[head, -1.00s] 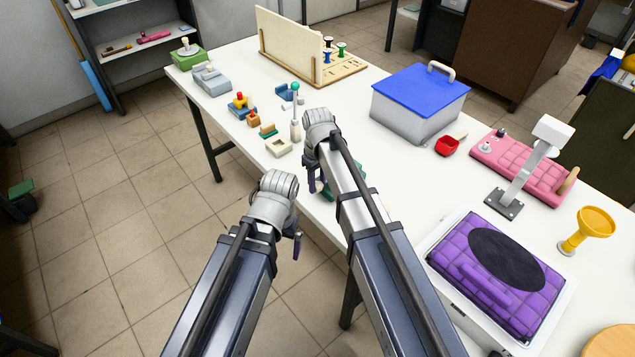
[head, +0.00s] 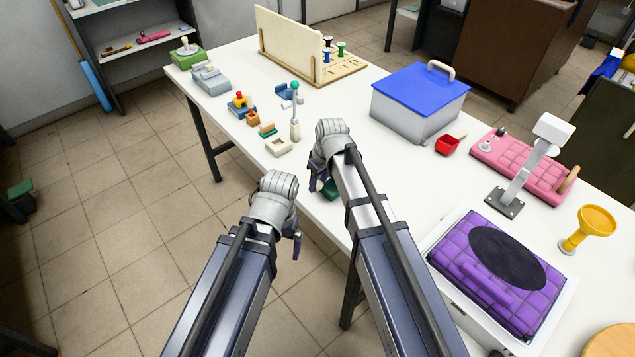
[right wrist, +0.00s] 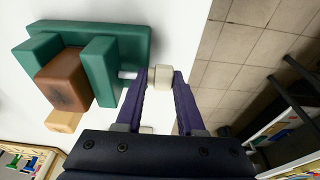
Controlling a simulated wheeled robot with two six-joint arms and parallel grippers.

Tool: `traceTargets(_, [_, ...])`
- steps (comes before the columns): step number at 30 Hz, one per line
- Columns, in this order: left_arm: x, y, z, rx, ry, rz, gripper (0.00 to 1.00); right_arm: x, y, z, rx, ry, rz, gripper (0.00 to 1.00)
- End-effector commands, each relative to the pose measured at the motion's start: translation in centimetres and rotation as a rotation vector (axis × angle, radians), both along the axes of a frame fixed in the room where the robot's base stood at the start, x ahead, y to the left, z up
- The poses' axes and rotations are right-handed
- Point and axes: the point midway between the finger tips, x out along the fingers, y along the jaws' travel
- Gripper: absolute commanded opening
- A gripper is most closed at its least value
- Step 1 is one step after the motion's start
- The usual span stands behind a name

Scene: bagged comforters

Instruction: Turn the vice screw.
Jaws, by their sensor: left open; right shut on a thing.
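The green vice (right wrist: 128,48) lies at the top left of the right wrist view, with a brown block (right wrist: 66,82) between its jaws. Its white screw rod leads to a cream knob (right wrist: 162,78). My right gripper (right wrist: 164,84) is shut on this knob, with one purple finger at each side. In the head view the vice (head: 330,192) is mostly hidden behind my right arm, near the table's front edge, with my right gripper (head: 314,182) beside it. My left gripper (head: 296,248) hangs open and empty over the floor, off the table.
On the white table (head: 345,105), a cream tray (head: 278,146) and a post with a teal ball (head: 295,112) stand left of the vice. A grey box with a blue lid (head: 420,92) stands behind, and a purple quilted case (head: 500,270) lies to the right.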

Motion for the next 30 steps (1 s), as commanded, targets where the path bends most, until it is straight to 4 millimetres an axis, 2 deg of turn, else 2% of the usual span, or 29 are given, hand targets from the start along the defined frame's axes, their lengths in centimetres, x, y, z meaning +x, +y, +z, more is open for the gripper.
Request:
traceTargets(1, [0.0,0.0,-0.5,0.000,0.000,0.000,1.00,-0.7,-0.2,-0.4,0.021,-0.027,-0.001,0.00])
traceTargets(15, [0.0,0.0,-3.3,0.000,0.000,0.000,1.00,-0.9,-0.5,-0.6,0.193,-0.265,0.001,0.00])
traceTargets(30, [0.0,0.0,-3.9,0.000,0.000,0.000,1.00,-0.8,-0.4,-0.3,0.241,-0.328,0.003,0.00])
